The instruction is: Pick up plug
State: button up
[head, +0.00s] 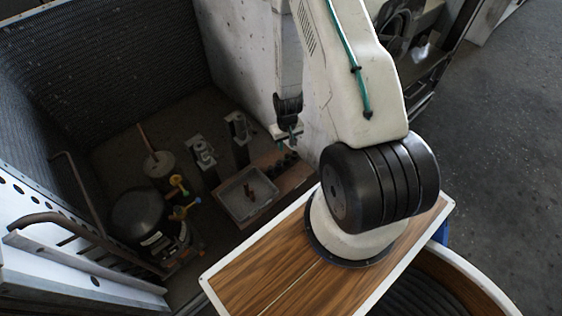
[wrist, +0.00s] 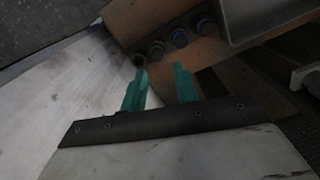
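Several small dark round pieces that look like plugs stand in a row on a brown board. In the wrist view they are a dark one (wrist: 138,60), one with a green ring (wrist: 157,49) and others with blue rings (wrist: 179,38). In the head view the row (head: 284,166) is small and dark. My gripper (wrist: 160,72) has its two teal fingers apart, with nothing between them. In the wrist view the fingertips appear just below the near end of the row. In the head view my gripper (head: 288,133) hangs above the board, beside the white wall.
A grey tray (head: 231,212) with small brown pieces lies left of the row. Metal blocks on stands (head: 202,155), a black rounded compressor-like unit (head: 138,215) and yellow fittings are further left. A white wall (wrist: 70,85) stands close beside my gripper.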

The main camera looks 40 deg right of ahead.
aim_at(287, 156)
jog(key=shift+s+d+f, duration=0.15)
jog(key=shift+d+f, duration=0.2)
jog(key=shift+f, duration=0.65)
jog(key=shift+a+f, duration=0.1)
jog(key=shift+f, duration=2.2)
grip_shut()
